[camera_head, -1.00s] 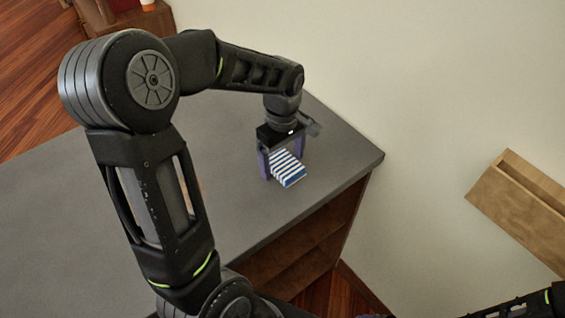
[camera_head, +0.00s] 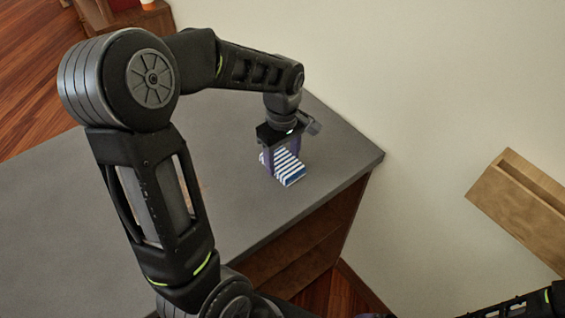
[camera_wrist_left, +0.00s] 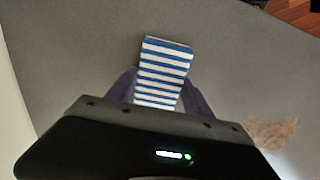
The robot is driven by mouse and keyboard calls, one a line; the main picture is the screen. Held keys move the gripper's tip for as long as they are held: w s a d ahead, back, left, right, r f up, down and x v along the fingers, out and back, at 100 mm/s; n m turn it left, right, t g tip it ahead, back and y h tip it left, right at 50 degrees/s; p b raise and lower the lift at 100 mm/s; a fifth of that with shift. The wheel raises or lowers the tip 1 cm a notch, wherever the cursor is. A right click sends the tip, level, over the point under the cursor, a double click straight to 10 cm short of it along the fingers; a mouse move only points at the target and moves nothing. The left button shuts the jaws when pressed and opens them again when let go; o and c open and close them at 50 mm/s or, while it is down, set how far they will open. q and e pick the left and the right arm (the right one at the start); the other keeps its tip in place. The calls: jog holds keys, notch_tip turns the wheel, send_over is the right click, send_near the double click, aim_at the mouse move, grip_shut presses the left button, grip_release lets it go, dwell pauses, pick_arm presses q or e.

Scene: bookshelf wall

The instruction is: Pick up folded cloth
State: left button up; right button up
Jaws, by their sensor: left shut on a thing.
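The folded cloth (camera_head: 288,174) has blue and white stripes and lies on the grey top of the shelf unit (camera_head: 335,165), near its right corner. My left gripper (camera_head: 280,162) points down over the cloth and is shut on it, with a purple finger on each side. In the left wrist view the cloth (camera_wrist_left: 162,72) sticks out beyond the gripper (camera_wrist_left: 160,95) between the two fingers. The gripper body hides the cloth's near end. Part of my right arm shows at the bottom right of the head view, but its gripper is out of view.
A pale wall stands behind and right of the unit. A wooden wall shelf (camera_head: 515,205) is at the right. Open brown shelves (camera_head: 300,250) lie under the grey top. The top around the cloth is clear; a brownish patch (camera_wrist_left: 272,132) shows in the wrist view.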

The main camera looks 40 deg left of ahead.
aim_at(283, 160)
pick_arm(q)
jog(key=c, duration=0.4)
notch_tip(283, 160, up, 10)
jog(key=shift+b, duration=0.7)
